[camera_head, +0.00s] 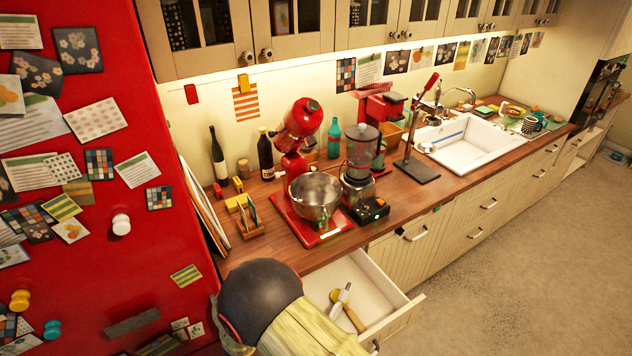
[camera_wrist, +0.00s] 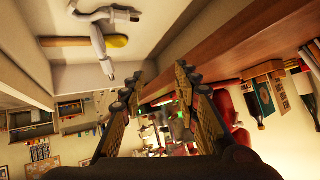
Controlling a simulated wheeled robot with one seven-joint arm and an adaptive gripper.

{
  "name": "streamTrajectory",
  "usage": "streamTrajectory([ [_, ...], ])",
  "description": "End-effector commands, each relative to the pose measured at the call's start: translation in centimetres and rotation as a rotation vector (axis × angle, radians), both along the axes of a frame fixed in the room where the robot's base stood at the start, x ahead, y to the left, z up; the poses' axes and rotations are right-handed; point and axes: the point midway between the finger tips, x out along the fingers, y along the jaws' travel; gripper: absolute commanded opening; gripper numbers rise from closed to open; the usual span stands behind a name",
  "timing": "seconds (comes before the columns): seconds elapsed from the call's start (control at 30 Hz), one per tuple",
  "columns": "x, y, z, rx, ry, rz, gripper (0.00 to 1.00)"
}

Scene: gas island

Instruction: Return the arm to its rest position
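My gripper (camera_wrist: 160,84) shows in the wrist view with its two fingers apart and nothing between them. It is close to the open drawer, whose inside fills the upper left of that view. In the head view my arm (camera_head: 262,295) reaches in from the bottom edge, in front of the counter and beside the open drawer (camera_head: 398,312). It covers the left part of the drawer, and my gripper cannot be made out there.
The drawer holds a wooden-handled tool (camera_head: 353,318) and a metal tool (camera_wrist: 97,42). A red stand mixer (camera_head: 297,135), a blender (camera_head: 361,150) and bottles (camera_head: 217,158) stand on the wooden counter. A red fridge (camera_head: 150,255) is at left. The floor (camera_head: 520,260) at right is clear.

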Motion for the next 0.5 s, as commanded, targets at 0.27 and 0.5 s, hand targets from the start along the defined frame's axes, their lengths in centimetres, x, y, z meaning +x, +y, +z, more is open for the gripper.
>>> streamTrajectory([
  [0.27, 5.5, 1.6, 10.4, 0.238, 0.044, 0.195, 0.31],
  [0.5, 4.9, -1.2, 20.2, 0.325, 0.081, 0.395, 0.31],
])
